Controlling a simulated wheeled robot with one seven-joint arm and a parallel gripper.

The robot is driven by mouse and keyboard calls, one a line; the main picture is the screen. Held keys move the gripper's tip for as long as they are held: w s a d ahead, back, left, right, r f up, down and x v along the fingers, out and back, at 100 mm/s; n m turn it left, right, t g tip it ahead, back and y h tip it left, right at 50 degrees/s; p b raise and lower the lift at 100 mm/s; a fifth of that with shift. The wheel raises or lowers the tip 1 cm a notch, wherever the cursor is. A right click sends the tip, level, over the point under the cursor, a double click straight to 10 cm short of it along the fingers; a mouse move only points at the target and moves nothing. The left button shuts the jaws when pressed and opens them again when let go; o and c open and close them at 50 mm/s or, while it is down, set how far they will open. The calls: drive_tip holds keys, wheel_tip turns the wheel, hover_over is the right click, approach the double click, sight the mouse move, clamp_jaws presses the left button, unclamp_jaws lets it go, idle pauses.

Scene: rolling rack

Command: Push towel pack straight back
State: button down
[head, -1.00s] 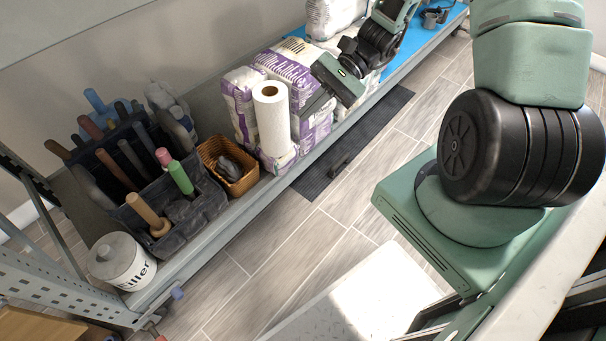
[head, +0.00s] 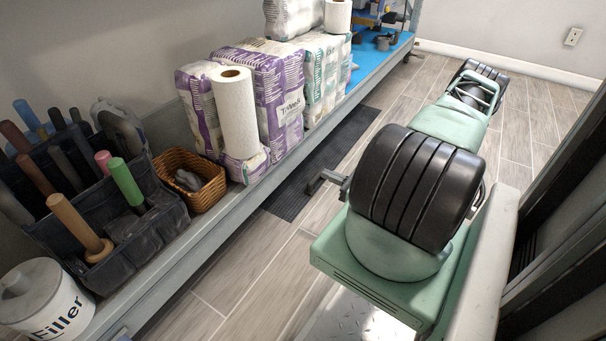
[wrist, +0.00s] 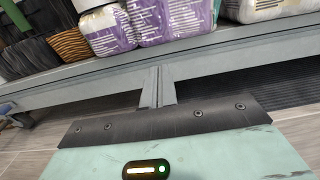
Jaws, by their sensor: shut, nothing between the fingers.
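Purple-and-white wrapped towel packs (head: 268,85) stand on the low shelf (head: 235,205), with a smaller pack (head: 246,166) lying at the shelf's front edge. A white paper roll (head: 235,115) stands upright there and partly hides the packs behind. The wrist view also shows the small pack (wrist: 108,32) and a larger purple-and-white pack (wrist: 170,20) beside it. My gripper (wrist: 157,86) is shut and empty, in front of the shelf's front edge and below the packs, apparently touching none.
A wicker basket (head: 190,182), a dark tool caddy (head: 150,215) and a filler tub (head: 42,300) stand left of the packs. Green-and-white packs (head: 322,80) stand to the right. A dark mat (head: 290,200) lies on the floor below the shelf. The floor beyond is open.

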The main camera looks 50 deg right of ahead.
drive_tip(key=b, duration=0.7)
approach(285, 157)
drive_tip(key=w, duration=0.5)
drive_tip(key=shift+w+a+f, duration=0.1)
drive_tip(key=shift+w+a, duration=0.1)
drive_tip(key=shift+w, duration=0.7)
drive_tip(key=shift+r, duration=0.2)
drive_tip(key=shift+w+a+r, duration=0.1)
drive_tip(key=shift+w+r, duration=0.05)
drive_tip(key=shift+w, duration=0.1)
drive_tip(key=w+p, duration=0.4)
drive_tip(key=shift+a, duration=0.2)
drive_tip(key=shift+w, duration=0.5)
